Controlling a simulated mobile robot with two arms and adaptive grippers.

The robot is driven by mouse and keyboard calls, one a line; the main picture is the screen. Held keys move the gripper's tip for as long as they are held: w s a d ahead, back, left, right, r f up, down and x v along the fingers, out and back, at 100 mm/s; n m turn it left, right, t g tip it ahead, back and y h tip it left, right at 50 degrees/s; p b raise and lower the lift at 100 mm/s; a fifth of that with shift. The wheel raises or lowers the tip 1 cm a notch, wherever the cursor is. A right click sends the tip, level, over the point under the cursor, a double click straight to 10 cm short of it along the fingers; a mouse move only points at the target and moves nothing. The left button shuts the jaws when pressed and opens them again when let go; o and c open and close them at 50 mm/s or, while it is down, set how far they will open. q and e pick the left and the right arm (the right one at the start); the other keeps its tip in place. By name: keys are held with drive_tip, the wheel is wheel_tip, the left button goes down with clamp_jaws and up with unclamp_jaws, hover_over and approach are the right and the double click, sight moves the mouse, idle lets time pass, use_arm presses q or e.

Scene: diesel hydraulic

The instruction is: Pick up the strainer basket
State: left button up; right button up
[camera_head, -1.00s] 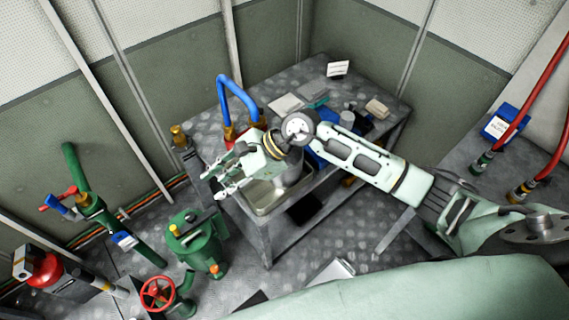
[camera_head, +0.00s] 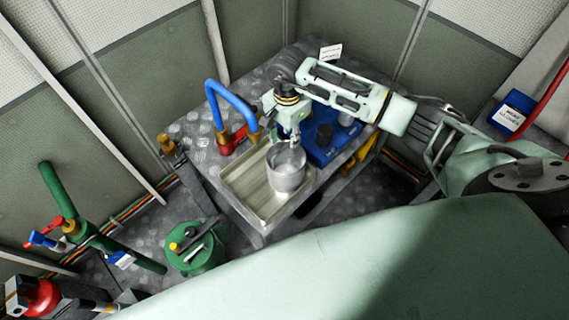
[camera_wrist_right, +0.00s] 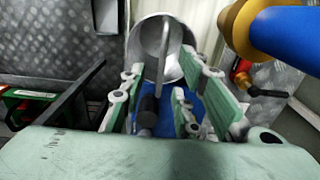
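The strainer basket is a silver, round metal cup (camera_head: 286,176) with a handle. In the head view it appears to stand in the shallow metal tray (camera_head: 245,192) on the workbench. My right gripper (camera_head: 294,137) points down just above and behind the basket's rim. In the right wrist view the basket (camera_wrist_right: 176,38) lies beyond the fingertips, its handle upright between them. The fingers (camera_wrist_right: 160,92) stand apart, with no visible grip on the handle. Whether one finger touches the basket I cannot tell. My left gripper does not show.
A blue curved pipe (camera_head: 232,98) on red and brass fittings rises left of the tray. A blue bin (camera_head: 330,146) with dark items sits right of it. A green canister (camera_head: 196,247) stands on the floor at the left. The tray's left part is bare.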

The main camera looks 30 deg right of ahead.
sight(286, 147)
drive_tip(key=shift+f+p, duration=0.7)
drive_tip(key=shift+f, duration=0.2)
drive_tip(key=shift+f+p, duration=0.4)
drive_tip(key=shift+f, duration=0.35)
wheel_tip(286, 147, down, 3)
drive_tip(key=shift+w+r, duration=0.15)
drive_tip(key=shift+r, duration=0.05)
drive_tip(key=shift+f, duration=0.1)
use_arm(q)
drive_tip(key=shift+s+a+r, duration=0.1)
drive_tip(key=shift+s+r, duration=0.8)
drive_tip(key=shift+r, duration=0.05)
use_arm(e)
drive_tip(key=shift+f, duration=0.1)
use_arm(q)
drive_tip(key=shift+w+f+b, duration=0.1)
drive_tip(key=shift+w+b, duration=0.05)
drive_tip(key=shift+b, duration=0.15)
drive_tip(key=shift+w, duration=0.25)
use_arm(e)
drive_tip(key=shift+c, duration=0.2)
clamp_jaws()
